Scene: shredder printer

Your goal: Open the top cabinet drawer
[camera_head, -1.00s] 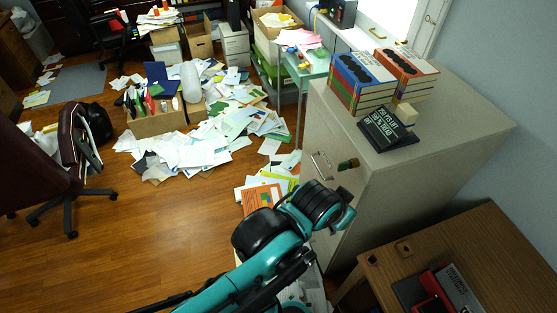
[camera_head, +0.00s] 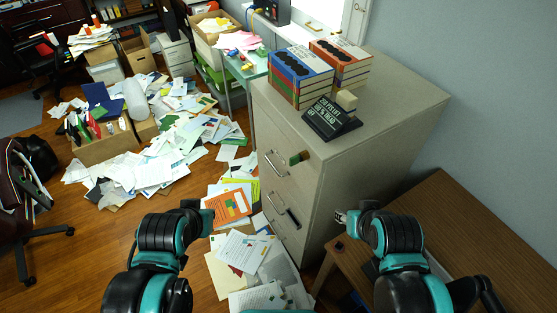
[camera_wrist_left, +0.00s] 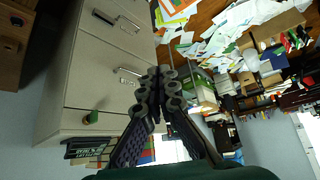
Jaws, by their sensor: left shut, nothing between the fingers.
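The beige filing cabinet (camera_head: 345,175) stands right of centre in the head view. Its top drawer (camera_head: 279,137) looks closed, with a metal bar handle (camera_head: 275,164) and a green-tipped piece (camera_head: 299,158) beside it. The left wrist view shows the top drawer's handle (camera_wrist_left: 131,73) and the green piece (camera_wrist_left: 91,118). My left gripper (camera_head: 208,221) is shut and empty, left of the cabinet front and apart from the handle. Its closed fingers also show in the wrist view (camera_wrist_left: 163,82). My right gripper (camera_head: 341,216) is by the cabinet's lower right side; its finger state is unclear.
Books (camera_head: 300,78) and a dark sign (camera_head: 330,120) sit on the cabinet. A lower drawer handle (camera_head: 278,206) is below. A wooden desk (camera_head: 440,225) stands to the right. Papers (camera_head: 245,250) litter the floor before the cabinet, with boxes farther back.

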